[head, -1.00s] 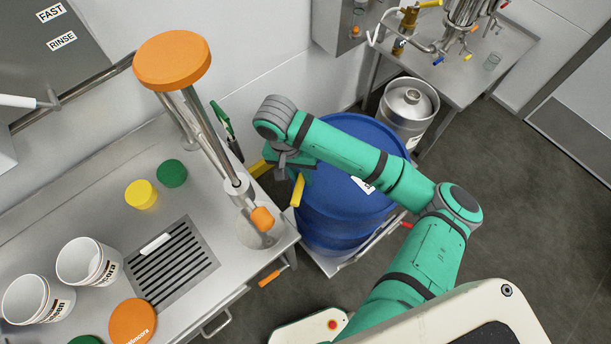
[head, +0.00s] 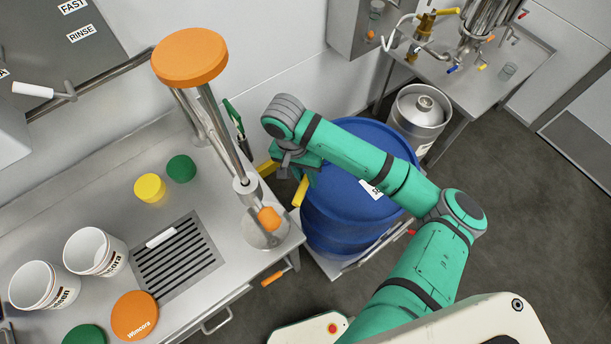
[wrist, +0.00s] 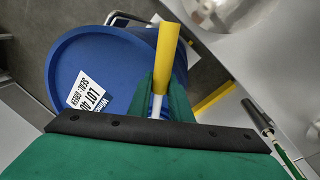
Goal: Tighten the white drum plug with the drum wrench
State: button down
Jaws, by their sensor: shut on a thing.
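My gripper (head: 302,172) is over the drum's left edge, beside the counter. In the wrist view, its green fingers (wrist: 163,100) are shut on a tool with a yellow handle (wrist: 167,55) and a pale shaft, apparently the drum wrench. The yellow handle (head: 299,192) also shows below the gripper. I cannot make out the white plug; my arm covers part of the drum top.
The counter (head: 85,180) holds white buckets (head: 95,250), coloured lids and a drain grate (head: 178,255). A tall pipe stand with an orange cap (head: 190,57) rises near my gripper. A steel keg (head: 420,115) stands behind the drum. Open floor (head: 520,230) lies to the right.

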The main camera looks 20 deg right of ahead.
jog(key=shift+r, duration=0.1)
jog(key=shift+r, duration=2.9)
